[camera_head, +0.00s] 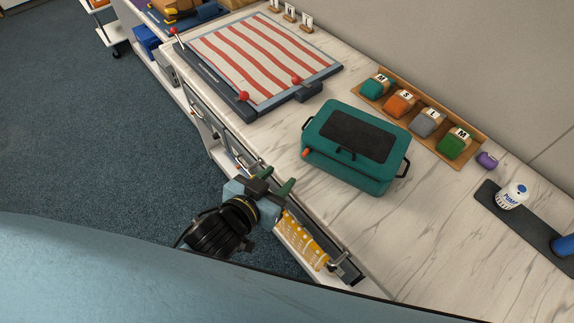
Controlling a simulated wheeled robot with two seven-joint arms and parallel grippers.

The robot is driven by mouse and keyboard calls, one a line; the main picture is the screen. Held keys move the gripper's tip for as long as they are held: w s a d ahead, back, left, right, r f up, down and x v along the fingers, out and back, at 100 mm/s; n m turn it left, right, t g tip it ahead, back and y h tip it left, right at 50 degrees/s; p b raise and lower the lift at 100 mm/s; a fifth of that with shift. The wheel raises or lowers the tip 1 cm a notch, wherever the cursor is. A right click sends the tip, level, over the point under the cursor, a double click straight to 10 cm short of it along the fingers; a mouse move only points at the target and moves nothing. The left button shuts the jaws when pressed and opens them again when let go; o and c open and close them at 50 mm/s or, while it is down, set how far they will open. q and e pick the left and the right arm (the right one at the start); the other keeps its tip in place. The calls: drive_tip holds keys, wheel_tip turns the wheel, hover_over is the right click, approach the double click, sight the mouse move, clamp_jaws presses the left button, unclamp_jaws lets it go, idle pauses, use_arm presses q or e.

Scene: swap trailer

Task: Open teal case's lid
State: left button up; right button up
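The teal case (345,176) stands upright on the marble-look counter. Its lid (355,133) is shut, with a dark panel on top and a small dark latch at the front edge. It has dark handles at both ends and a small orange tag at its left front corner. My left gripper (278,181) is in front of the counter's edge, to the lower left of the case and apart from it. My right gripper is not in view.
A drawer holding yellow patterned items (304,243) is open below the counter's front edge. A red-and-white striped panel (258,55) lies behind the case. Front right counter is clear.

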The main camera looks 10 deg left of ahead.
sight(303, 155)
use_arm(q)
drive_tip(key=x, duration=1.2)
drive_tip(key=shift+w+f+b, duration=0.25)
drive_tip(key=shift+b, duration=0.15)
clamp_jaws()
